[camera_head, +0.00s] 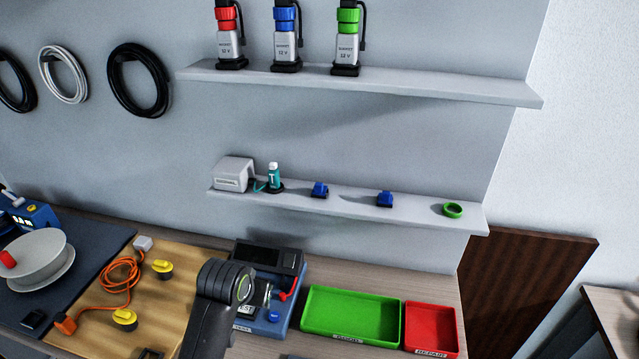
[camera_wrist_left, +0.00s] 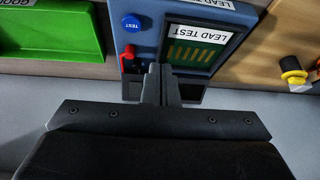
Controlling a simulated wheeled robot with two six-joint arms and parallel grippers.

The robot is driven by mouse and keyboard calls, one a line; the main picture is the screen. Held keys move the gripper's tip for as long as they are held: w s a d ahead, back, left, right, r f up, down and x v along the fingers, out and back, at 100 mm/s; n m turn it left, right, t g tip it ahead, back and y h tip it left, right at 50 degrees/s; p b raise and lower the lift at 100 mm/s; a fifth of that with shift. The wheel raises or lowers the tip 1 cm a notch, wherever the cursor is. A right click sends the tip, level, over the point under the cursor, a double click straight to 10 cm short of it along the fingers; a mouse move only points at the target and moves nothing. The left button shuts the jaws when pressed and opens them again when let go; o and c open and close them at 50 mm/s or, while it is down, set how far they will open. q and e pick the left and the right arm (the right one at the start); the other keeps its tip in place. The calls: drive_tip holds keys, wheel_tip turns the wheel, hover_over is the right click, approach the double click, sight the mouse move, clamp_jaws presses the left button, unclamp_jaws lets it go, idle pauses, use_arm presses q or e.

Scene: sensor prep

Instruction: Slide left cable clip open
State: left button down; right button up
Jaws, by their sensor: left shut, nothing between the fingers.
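Two yellow-topped clips with dark bases sit on the wooden board: one near its far edge (camera_head: 162,267), one closer to me (camera_head: 125,318). I cannot tell for certain which is the left cable clip. One yellow-topped clip (camera_wrist_left: 292,68) also shows at the right edge of the left wrist view. My left gripper (camera_wrist_left: 161,72) is shut and empty, in front of the blue lead tester (camera_wrist_left: 145,45). In the head view my left arm partly hides the tester (camera_head: 285,308), and the fingers cannot be made out. My right gripper is not in view.
An orange cable (camera_head: 108,283) lies coiled on the wooden board (camera_head: 190,268). Right of the tester are a green tray (camera_head: 352,341) and a red tray (camera_head: 429,350). A lower shelf (camera_head: 335,200) with small parts runs above the bench.

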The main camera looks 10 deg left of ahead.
use_arm(q)
drive_tip(key=w+d+r+t, duration=0.1)
drive_tip(key=w+d+r, duration=0.4)
drive_tip(key=w+r, duration=0.6)
drive_tip(key=t, duration=0.1)
approach(321, 185)
drive_tip(key=r, duration=0.2)
drive_tip(key=shift+w+a+m+h+p, duration=0.2)
drive_tip(key=shift+w+m+h+p, duration=0.1)
drive_tip(key=shift+w+h, duration=0.15)
drive_tip(key=shift+f, duration=0.1)
drive_tip(key=b+x, duration=0.6)
drive_tip(key=b, duration=0.5)
drive_tip(key=shift+w+a+f, duration=0.1)
drive_tip(key=shift+f, duration=0.15)
drive_tip(key=shift+w+f+b, duration=0.4)
drive_tip(key=shift+f+b, duration=0.05)
drive_tip(key=shift+b, duration=0.45)
drive_tip(key=shift+w, duration=0.25)
drive_tip(key=shift+p+x, duration=0.4)
drive_tip(key=shift+x, duration=0.55)
